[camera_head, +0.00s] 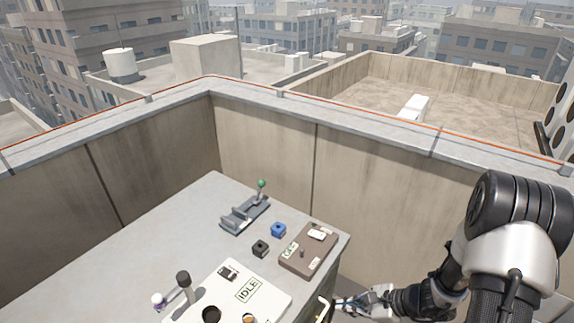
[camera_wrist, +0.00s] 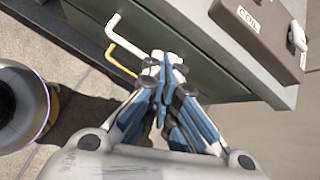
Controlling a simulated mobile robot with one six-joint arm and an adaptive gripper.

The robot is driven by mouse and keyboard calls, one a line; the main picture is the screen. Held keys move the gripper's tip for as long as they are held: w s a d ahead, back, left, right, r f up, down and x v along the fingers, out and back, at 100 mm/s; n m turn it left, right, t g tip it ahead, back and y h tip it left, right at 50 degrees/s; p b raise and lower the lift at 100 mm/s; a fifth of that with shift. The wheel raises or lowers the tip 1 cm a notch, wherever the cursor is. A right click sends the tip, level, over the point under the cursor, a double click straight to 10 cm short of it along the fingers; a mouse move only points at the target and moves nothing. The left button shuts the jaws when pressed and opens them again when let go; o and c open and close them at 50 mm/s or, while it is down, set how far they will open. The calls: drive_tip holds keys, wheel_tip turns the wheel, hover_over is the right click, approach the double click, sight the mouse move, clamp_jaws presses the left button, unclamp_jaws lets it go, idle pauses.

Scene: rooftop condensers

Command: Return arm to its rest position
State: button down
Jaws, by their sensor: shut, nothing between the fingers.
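My gripper (camera_wrist: 165,75) is shut and empty in the wrist view, its blue and grey fingers meeting. It hangs beside the table's drawer front, near a white handle (camera_wrist: 128,36) and a yellow handle (camera_wrist: 118,62); I cannot tell whether it touches either. In the head view my gripper (camera_head: 342,302) is low at the right of the table, past its near right edge. My arm (camera_head: 480,240) comes in from the right and bends down towards it.
A concrete parapet (camera_head: 260,150) stands close behind.

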drive_tip(key=s+a+r+n+g+h, duration=0.1)
drive_tip(key=s+a+r+n, duration=0.25)
drive_tip(key=r, duration=0.35)
drive_tip(key=s+a+r+n+g+h, duration=0.1)
drive_tip(key=s+a+r+n, duration=0.1)
drive_tip(key=r+n, duration=0.45)
drive_tip(key=s+a+r+n+g, duration=0.1)
drive_tip(key=s+a+r+n, duration=0.15)
drive_tip(key=r, duration=0.65)
drive_tip(key=s+d+r+n+t+h, duration=0.1)
drive_tip(key=s+d+r+n+h, duration=0.1)
drive_tip(key=s, duration=0.4)
drive_tip(key=s+d+r+n+t+h, duration=0.2)
drive_tip(key=s+r+n+h, duration=0.2)
drive_tip(key=s+r+n, duration=0.2)
drive_tip(key=shift+s+d+r, duration=0.25)
drive_tip(key=shift+d+r, duration=0.15)
drive_tip(key=shift+r, duration=0.4)
